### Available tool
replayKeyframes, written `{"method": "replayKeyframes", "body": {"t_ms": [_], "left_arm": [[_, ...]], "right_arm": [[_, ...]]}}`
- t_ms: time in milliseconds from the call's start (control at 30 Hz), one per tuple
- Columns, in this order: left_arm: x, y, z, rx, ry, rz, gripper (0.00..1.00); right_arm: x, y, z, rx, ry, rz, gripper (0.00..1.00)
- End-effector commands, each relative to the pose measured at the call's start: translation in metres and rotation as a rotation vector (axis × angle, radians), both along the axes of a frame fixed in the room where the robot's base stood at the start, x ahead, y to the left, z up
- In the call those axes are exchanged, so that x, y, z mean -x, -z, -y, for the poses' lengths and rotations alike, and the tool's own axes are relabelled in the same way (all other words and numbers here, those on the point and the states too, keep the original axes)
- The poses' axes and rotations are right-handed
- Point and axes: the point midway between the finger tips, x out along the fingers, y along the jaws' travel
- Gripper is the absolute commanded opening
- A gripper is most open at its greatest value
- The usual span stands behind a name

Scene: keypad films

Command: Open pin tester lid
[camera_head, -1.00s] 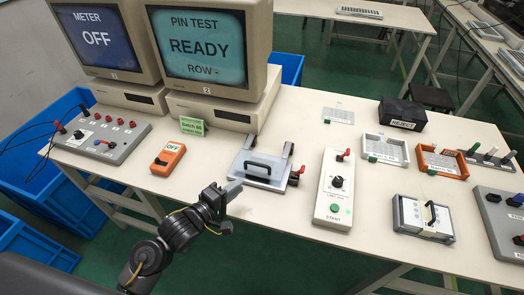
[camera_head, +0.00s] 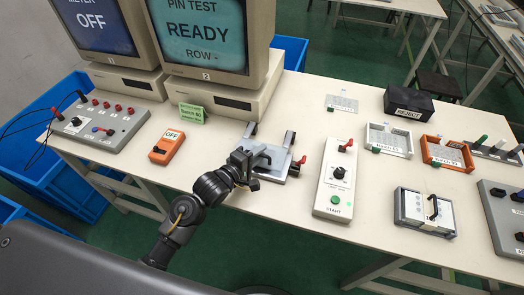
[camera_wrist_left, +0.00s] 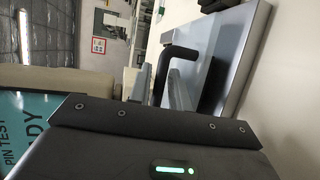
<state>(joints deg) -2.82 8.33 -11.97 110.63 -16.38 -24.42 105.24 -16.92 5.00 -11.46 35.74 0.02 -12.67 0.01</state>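The pin tester (camera_head: 272,164) is a grey device on the bench, with a flat metal lid and a black bar handle. Its lid looks shut. In the left wrist view the lid (camera_wrist_left: 232,62) is a grey slab and the black handle (camera_wrist_left: 178,52) stands out from it. My left gripper (camera_head: 252,163) is over the near left part of the tester and hides part of the lid. In the left wrist view its grey fingers (camera_wrist_left: 163,90) are apart, with the handle's end showing between them; contact cannot be told. My right gripper is not in view.
A white control box (camera_head: 335,180) with a green START button stands right of the tester, a red lever between them. An orange OFF box (camera_head: 167,147) is to the left. The PIN TEST monitor (camera_head: 210,35) reads READY behind. A grey handled case (camera_head: 425,211) lies farther right.

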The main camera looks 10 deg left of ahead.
Motion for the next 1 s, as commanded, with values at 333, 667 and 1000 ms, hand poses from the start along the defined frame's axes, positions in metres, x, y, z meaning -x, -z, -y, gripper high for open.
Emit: {"method": "replayKeyframes", "body": {"t_ms": [333,667,1000], "left_arm": [[-0.014,0.003,0.007,-0.001,0.001,0.0,0.2],[-0.014,0.003,0.007,-0.001,0.001,0.0,0.0],[-0.014,0.001,0.008,-0.001,0.003,-0.005,0.0]], "right_arm": [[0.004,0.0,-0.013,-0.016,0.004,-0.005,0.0],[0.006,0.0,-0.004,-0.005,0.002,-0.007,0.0],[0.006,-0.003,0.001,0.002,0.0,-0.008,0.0]]}}
